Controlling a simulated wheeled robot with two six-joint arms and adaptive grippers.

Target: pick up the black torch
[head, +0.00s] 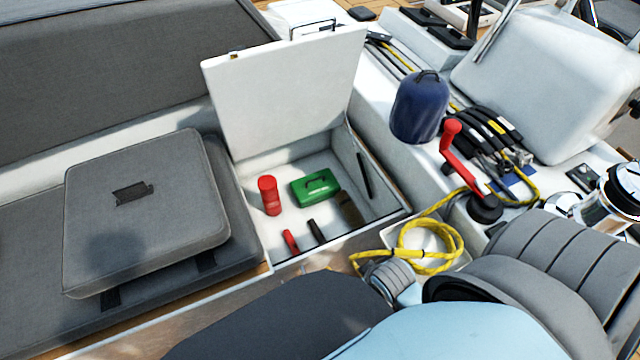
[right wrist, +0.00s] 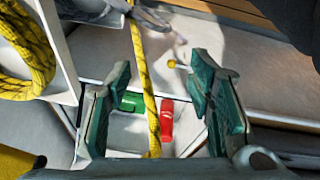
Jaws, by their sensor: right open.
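The black torch (head: 317,231) lies on the white floor of the open locker in the head view, near its front edge, just right of a short red object (head: 291,240). I cannot make the torch out in the right wrist view. My right gripper (right wrist: 160,75) is open, its teal fingers spread wide with nothing held. A yellow rope (right wrist: 144,75) runs through the view between the fingers. Beyond it are a green box (right wrist: 130,102) and a red object (right wrist: 167,122). In the head view I cannot make out the right fingertips. My left gripper is not in view.
The locker also holds a red cylinder (head: 269,195), the green box (head: 315,187) and a dark brown item (head: 350,211). Its white lid (head: 285,95) stands open behind. Yellow rope (head: 430,248) coils at its right, by a red-handled winch crank (head: 456,155). Grey cushions (head: 145,210) lie left.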

